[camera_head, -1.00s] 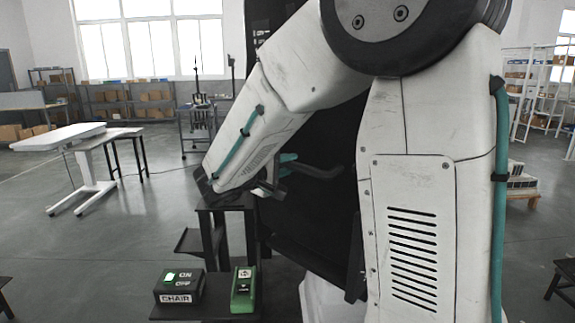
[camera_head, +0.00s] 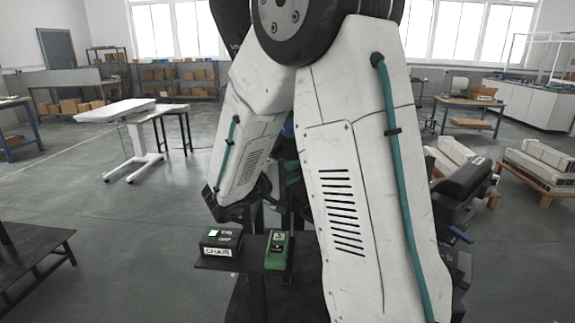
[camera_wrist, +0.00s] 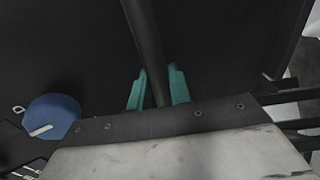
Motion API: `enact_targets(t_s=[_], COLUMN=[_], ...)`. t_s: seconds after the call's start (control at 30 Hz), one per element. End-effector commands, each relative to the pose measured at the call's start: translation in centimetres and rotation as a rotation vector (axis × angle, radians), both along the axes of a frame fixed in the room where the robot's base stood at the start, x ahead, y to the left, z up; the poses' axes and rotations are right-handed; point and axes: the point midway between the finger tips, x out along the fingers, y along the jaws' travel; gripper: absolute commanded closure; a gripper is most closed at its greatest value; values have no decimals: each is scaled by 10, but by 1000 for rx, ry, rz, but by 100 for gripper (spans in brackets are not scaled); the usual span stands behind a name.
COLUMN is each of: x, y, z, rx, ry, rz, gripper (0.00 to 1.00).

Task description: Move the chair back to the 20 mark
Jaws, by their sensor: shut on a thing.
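My gripper (camera_wrist: 158,88) has teal fingers on either side of a dark round bar (camera_wrist: 143,35) in the wrist view and is shut on it. I cannot tell whether this bar belongs to the chair. A black box labelled CHAIR (camera_head: 221,242) with ON and OFF words and a lit green patch sits on a dark shelf below my arm in the head view. The chair is not clearly seen; my white arm hides much of the middle. The 20 mark is not readable in any view.
A green device (camera_head: 278,250) stands beside the CHAIR box. A blue knob (camera_wrist: 52,116) with a white pointer is left of my gripper. A dark bench (camera_head: 40,258) stands at the left, a white table (camera_head: 115,110) behind, and pallets (camera_head: 545,165) at the right.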

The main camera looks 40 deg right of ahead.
Motion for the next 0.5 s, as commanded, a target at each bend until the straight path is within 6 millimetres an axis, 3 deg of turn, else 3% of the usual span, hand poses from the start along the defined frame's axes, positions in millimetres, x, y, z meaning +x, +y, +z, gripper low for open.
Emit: enact_targets(t_s=[0.2,0.23,0.3,0.5], x=[-2,-2,-2,0], y=[-1,-1,-1,1], z=[-2,-2,-1,-1], rx=[3,3,3,2], ry=[3,3,3,2], rz=[-6,-6,-5,-1], gripper=[100,75,61,61])
